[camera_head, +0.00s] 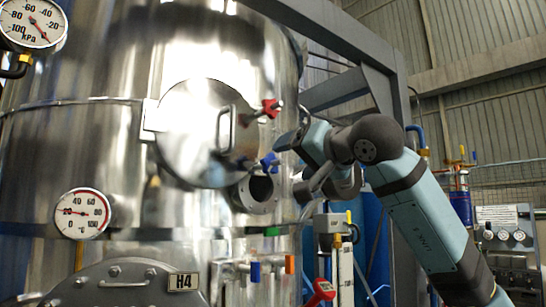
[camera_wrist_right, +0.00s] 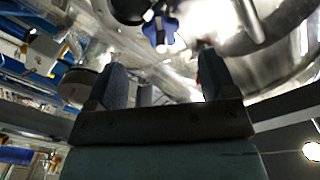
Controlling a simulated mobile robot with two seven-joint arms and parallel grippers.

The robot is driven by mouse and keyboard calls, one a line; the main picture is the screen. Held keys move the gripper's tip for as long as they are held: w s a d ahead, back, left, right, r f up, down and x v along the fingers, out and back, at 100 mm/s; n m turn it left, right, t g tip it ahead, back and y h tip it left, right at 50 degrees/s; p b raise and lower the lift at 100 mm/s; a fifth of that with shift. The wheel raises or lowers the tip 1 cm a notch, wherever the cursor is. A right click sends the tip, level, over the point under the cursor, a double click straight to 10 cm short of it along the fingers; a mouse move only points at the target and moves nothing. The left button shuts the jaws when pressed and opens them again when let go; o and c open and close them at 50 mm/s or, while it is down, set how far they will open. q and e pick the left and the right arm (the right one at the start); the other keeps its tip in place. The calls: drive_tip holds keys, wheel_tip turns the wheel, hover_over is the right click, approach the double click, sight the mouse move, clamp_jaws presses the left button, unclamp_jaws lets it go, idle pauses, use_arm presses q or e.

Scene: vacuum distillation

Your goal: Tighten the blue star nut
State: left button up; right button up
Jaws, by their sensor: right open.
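The blue star nut (camera_head: 270,161) sits at the lower right edge of the round hatch door (camera_head: 190,130) on the steel vessel. In the right wrist view the blue star nut (camera_wrist_right: 161,31) shows beyond the fingertips, roughly in line with the gap between them. My right gripper (camera_head: 291,168) is just right of the nut in the head view. In the wrist view my right gripper (camera_wrist_right: 161,72) is open, with nothing between its fingers. The fingers appear apart from the nut. My left gripper is out of view.
A red star nut (camera_head: 270,108) is above the blue one, near the door handle (camera_head: 226,130). An open flanged port (camera_head: 259,191) lies just below the blue nut. A grey steel frame (camera_head: 375,75) stands behind my right arm. Valves with colored handles (camera_head: 255,271) are lower down.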

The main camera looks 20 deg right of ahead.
sight(282, 161)
drive_tip(key=p+x, duration=0.2)
drive_tip(key=x, duration=0.4)
drive_tip(key=shift+w+a+r, duration=0.1)
drive_tip(key=shift+a, duration=0.05)
drive_tip(key=shift+w+a, duration=0.15)
drive_tip(key=shift+w, duration=0.45)
drive_tip(key=c, duration=0.9)
